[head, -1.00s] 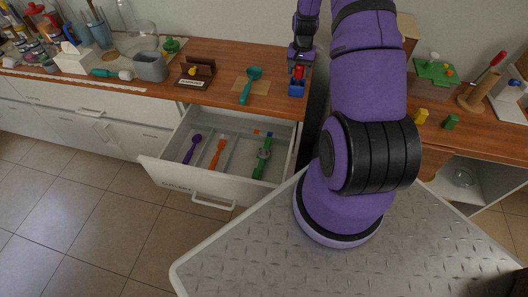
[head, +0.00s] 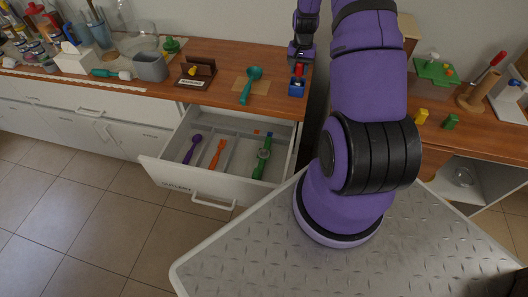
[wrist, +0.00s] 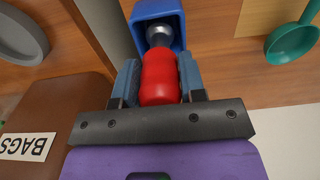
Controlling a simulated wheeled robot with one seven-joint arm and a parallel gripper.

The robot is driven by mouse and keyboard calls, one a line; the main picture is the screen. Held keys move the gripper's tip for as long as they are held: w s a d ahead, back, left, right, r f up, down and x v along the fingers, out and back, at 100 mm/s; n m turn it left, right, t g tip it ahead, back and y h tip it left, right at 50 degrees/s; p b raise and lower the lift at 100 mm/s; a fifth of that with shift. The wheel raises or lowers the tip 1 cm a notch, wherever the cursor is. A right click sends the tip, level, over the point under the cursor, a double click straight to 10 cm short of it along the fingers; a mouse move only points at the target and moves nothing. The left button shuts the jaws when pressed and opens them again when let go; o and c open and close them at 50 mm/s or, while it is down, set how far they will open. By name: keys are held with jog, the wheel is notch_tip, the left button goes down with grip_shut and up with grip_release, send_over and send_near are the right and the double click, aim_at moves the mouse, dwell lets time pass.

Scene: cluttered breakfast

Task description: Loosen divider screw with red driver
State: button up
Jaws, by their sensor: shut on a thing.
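The red driver (wrist: 159,77) stands in a blue holder (wrist: 183,35) on the counter, its metal shank entering the holder's opening. It also shows in the head view (head: 299,70), with the holder (head: 297,89) below it. My gripper (wrist: 159,80) is shut on the red handle, one finger on each side. The open drawer (head: 205,183) has dividers between a purple utensil (head: 192,149), an orange one (head: 217,154) and a green one (head: 263,157). Small orange and blue bits (head: 257,132) sit at the drawer's back; I cannot tell whether one is the divider screw.
A teal ladle (head: 250,85) lies on a board left of the holder. Right of my arm, a second counter holds yellow (head: 421,117) and green (head: 450,122) blocks.

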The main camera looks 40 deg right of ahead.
jog(key=shift+r, duration=1.95)
